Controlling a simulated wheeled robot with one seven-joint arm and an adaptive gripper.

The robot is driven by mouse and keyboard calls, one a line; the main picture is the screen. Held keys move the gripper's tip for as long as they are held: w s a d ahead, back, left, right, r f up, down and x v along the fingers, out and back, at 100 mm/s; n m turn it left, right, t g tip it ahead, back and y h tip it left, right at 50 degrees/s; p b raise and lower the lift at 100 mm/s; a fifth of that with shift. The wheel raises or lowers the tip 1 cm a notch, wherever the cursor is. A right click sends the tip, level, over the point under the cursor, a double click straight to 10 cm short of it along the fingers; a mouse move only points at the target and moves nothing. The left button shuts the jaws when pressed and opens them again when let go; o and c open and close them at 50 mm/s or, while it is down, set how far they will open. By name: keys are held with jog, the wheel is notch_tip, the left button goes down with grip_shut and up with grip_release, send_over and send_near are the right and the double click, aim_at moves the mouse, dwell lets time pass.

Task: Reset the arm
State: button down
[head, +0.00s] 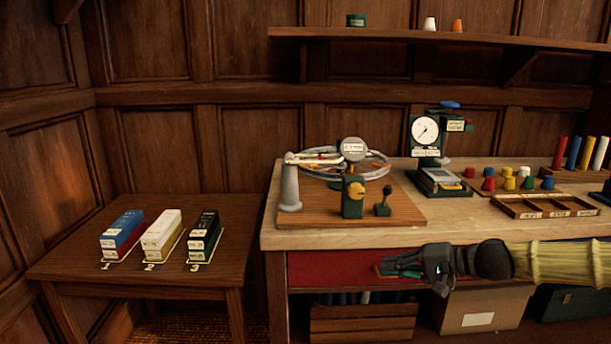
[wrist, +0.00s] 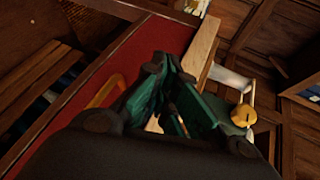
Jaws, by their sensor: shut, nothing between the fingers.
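My gripper (head: 388,267) is in front of the workbench's red front panel (head: 330,268), below the edge of the bench top. My arm, in a yellow sleeve, reaches in from the right edge of the head view. The gripper's green fingers are shut with nothing between them. In the wrist view the fingers (wrist: 165,112) fill the middle, with the red panel behind them at the left.
The workbench (head: 268,238) holds a winding fixture (head: 352,200), a dial gauge press (head: 427,150), several coloured caps and a divided wooden tray (head: 545,214). A side table (head: 60,262) at left bears three boxes. A wooden crate (head: 362,325) and a cardboard box (head: 482,308) sit beneath the bench.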

jog(key=s+a+f+g+h+b, duration=0.15)
jog(key=s+f, duration=0.45)
jog(key=f, duration=0.6)
jog(key=s+a+f+g+h+b, duration=0.1)
jog(key=s+a+f+h, duration=0.3)
jog(key=f, duration=0.7)
jog(key=s+a+f+g+h+b, duration=0.1)
jog(key=s+f+g, duration=0.1)
jog(key=s+f, duration=0.75)
jog(key=s+d+f+n+g+h+b, duration=0.1)
jog(key=s+d+f+n+h+b, duration=0.2)
jog(key=s+f, duration=0.75)
jog(key=s+d+f+n+g+h+b, duration=0.1)
jog(key=s+d+f+n+h, duration=0.15)
jog(key=s+d+f, duration=0.6)
jog(key=s+a+r+p, duration=0.1)
jog(key=r+p, duration=1.1)
jog(key=p, duration=0.1)
jog(key=s+a+r+p, duration=0.1)
jog(key=s+r+p, duration=0.1)
jog(key=r+p, duration=1)
jog(key=shift+a+r+p, duration=0.15)
jog(key=shift+a+p, duration=0.2)
jog(key=shift+p, duration=0.05)
